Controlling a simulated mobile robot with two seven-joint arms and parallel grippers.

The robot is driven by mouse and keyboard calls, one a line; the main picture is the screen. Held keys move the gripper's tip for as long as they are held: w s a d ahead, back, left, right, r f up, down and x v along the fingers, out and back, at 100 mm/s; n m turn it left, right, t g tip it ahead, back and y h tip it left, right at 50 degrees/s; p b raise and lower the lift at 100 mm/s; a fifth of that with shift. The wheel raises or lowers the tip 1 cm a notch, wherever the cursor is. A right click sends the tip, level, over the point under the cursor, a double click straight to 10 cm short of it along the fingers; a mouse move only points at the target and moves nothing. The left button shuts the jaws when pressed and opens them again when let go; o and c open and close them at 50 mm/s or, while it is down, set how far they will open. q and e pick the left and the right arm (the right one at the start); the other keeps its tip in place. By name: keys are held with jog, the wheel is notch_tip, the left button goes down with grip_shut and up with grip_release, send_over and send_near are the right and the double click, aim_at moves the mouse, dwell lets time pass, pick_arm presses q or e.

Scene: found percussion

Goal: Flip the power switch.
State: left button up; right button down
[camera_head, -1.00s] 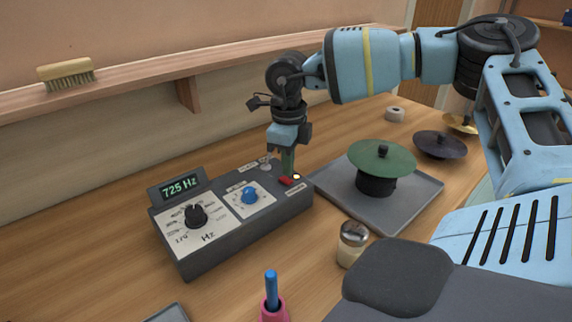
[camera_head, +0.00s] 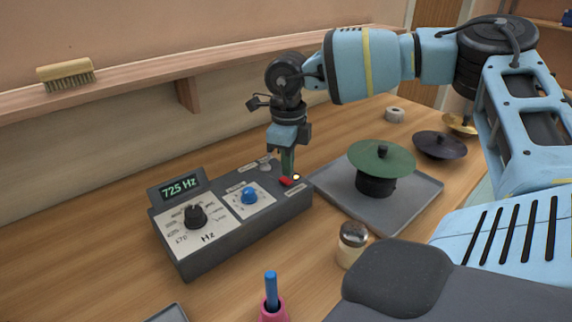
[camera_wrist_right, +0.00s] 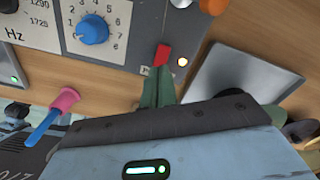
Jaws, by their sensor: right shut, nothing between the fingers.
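A grey control box (camera_head: 233,234) stands on the wooden table and its display reads 725 Hz. A red power switch (camera_head: 285,181) sits near the box's right end, beside a lit yellowish lamp (camera_head: 296,177). The switch also shows in the right wrist view (camera_wrist_right: 162,55), just past the green fingertips. My right gripper (camera_head: 287,174) points down over the box, its fingers shut and empty, with the tips at the switch. They look to be touching it or very close; I cannot tell which. My left gripper is not in view.
A blue knob (camera_head: 249,196) and a black knob (camera_head: 195,215) are on the box. A green disc (camera_head: 382,158) stands on a grey plate (camera_head: 415,205) to the right. A glass jar (camera_head: 351,246) and a pink holder (camera_head: 272,308) stand in front.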

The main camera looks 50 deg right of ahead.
aim_at(287, 181)
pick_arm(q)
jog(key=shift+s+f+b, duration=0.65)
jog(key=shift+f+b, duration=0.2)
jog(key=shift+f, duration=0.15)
pick_arm(e)
jog(key=shift+f, duration=1.2)
dwell(0.4)
jog(key=shift+r, duration=0.65)
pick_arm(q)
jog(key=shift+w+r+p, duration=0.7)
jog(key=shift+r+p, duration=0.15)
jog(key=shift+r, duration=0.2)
pick_arm(e)
jog(key=shift+r, duration=2.9)
